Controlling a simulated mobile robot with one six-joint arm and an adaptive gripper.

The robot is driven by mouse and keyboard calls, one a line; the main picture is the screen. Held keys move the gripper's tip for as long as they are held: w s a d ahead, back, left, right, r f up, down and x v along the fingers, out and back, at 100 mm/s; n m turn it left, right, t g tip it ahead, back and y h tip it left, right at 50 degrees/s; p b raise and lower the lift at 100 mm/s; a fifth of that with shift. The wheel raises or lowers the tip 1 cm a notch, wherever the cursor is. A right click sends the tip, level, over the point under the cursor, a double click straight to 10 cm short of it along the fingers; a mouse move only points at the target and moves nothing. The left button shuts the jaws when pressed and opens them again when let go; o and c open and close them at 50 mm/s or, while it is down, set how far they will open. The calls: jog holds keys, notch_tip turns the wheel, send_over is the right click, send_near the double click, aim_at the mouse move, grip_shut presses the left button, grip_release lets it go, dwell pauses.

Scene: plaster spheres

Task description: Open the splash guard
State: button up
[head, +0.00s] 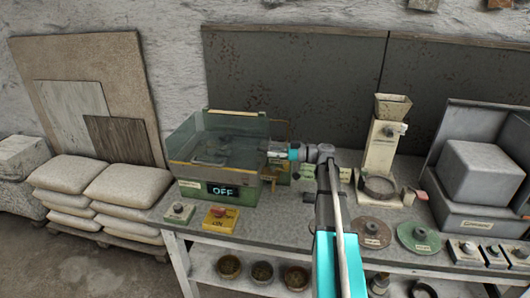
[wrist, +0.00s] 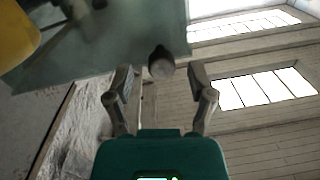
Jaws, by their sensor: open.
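The splash guard (head: 190,130) is a clear greenish box on a green machine at the left of the bench in the head view. It appears lowered over the machine's basin. In the wrist view its clear panel (wrist: 110,45) fills the upper left. A dark round knob (wrist: 161,64) sticks out from the panel's edge. My gripper (wrist: 160,82) is open, with one finger on each side of the knob; I cannot tell whether they touch it. In the head view my gripper (head: 274,151) is at the guard's right side, and the knob cannot be made out there.
The machine's display (head: 223,190) reads OFF. A yellow box with a red switch (head: 219,218) and a small button box (head: 179,212) stand in front. A dispenser with a hopper (head: 384,140) stands to the right. Discs (head: 419,237) lie near the bench's front edge.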

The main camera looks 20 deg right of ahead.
jog(key=shift+x, duration=1.1)
